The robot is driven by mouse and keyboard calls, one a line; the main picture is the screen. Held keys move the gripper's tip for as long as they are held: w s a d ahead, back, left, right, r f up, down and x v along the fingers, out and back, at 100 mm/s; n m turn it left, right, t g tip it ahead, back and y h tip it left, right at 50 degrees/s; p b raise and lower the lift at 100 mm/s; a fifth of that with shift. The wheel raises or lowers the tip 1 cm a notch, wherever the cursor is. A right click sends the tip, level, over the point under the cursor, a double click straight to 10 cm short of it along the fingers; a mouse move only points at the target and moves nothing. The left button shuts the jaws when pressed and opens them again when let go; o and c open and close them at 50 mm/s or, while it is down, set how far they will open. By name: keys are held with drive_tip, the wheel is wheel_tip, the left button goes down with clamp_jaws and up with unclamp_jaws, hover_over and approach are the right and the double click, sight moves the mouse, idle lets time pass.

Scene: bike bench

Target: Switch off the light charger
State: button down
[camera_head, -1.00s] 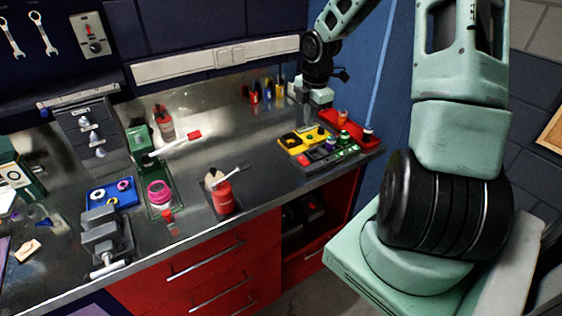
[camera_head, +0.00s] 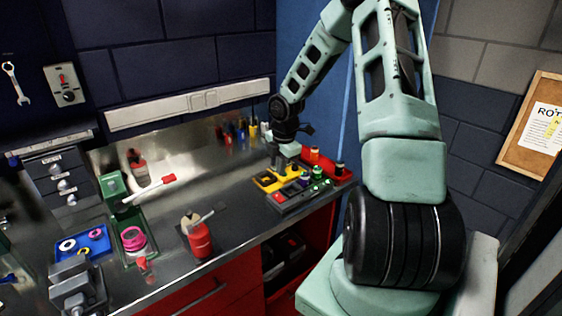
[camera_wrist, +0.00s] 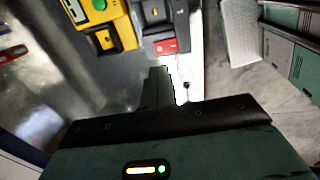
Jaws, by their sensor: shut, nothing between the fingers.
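A yellow device (camera_head: 266,181) and a dark grey device (camera_head: 291,197) stand side by side at the right end of the bench; I cannot tell for sure which is the light charger. In the wrist view the yellow device (camera_wrist: 121,36) has a green button, and the dark grey device (camera_wrist: 150,14) has a red rocker switch (camera_wrist: 166,46) at its near end. My gripper (camera_head: 283,168) is over the devices in the head view. In the wrist view my gripper (camera_wrist: 160,72) is shut and empty, its tip just below the red switch. Contact cannot be made out.
A red tray (camera_head: 343,180) with small bottles is right of the devices. A red bottle (camera_head: 199,240), a green tray (camera_head: 140,255) and a blue tray (camera_head: 97,240) stand further left. The bench front edge is close to the devices.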

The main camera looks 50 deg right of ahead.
sight(278, 195)
drive_tip(key=f, duration=0.3)
drive_tip(key=f+p, duration=0.1)
drive_tip(key=f, duration=0.2)
drive_tip(key=w+f, duration=0.1)
drive_tip(key=f, duration=0.2)
drive_tip(key=shift+d, duration=0.15)
drive_tip(key=shift+f, duration=0.25)
drive_tip(key=shift+s+a+r, duration=0.1)
drive_tip(key=shift+s+a, duration=0.1)
drive_tip(key=shift+s, duration=0.5)
drive_tip(key=shift+r, duration=0.15)
